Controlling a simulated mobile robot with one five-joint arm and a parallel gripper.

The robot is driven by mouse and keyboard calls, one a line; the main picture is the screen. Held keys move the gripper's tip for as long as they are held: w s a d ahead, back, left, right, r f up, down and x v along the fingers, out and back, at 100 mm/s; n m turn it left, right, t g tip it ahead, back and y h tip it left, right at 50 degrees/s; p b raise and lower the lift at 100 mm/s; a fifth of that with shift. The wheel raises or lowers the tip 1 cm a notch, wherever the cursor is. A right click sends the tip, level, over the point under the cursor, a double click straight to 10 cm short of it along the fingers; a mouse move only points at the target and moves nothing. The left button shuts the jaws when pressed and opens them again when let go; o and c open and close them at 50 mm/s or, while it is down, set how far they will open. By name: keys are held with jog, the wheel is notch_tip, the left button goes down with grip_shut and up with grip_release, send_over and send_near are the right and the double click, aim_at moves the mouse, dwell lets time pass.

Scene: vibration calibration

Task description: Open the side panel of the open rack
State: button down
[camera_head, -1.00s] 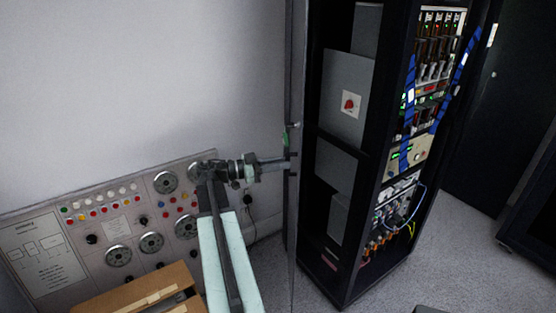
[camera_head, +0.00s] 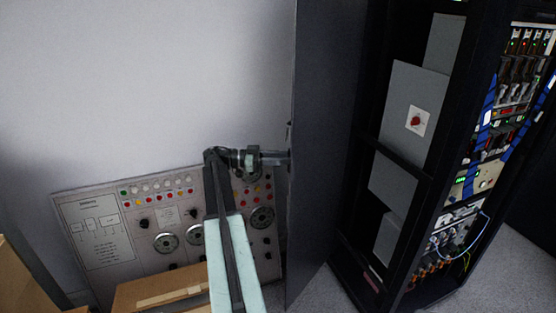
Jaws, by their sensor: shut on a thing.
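The open rack (camera_head: 455,75) is a tall black cabinet on the right, with lit modules and blue cables on its front. Its side panel (camera_head: 325,130) is a dark, tall sheet standing out at an angle from the rack's side. Behind it, the side opening shows grey boxes and a red knob on a white plate. My gripper (camera_head: 284,158) reaches from the left and is shut at the panel's left edge, about mid-height. The fingertips and the exact part they hold are too small and dark to make out.
A control board (camera_head: 105,230) with dials and coloured buttons leans against the pale wall at the left. Cardboard boxes (camera_head: 160,284) stand in front of it at the lower left. Bare grey floor (camera_head: 325,292) shows below the panel and rack.

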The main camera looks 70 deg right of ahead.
jog(key=shift+s+d+r, duration=0.25)
jog(key=shift+d, duration=0.35)
jog(key=c, duration=1.5)
grip_release()
jog(key=shift+d+f, duration=0.1)
jog(key=shift+o, duration=0.2)
jog(key=shift+s+f, duration=0.15)
jog(key=v, duration=0.8)
jog(key=shift+s, duration=0.1)
jog(key=x, duration=0.7)
jog(key=shift+s+d, duration=0.15)
jog(key=shift+s, duration=0.2)
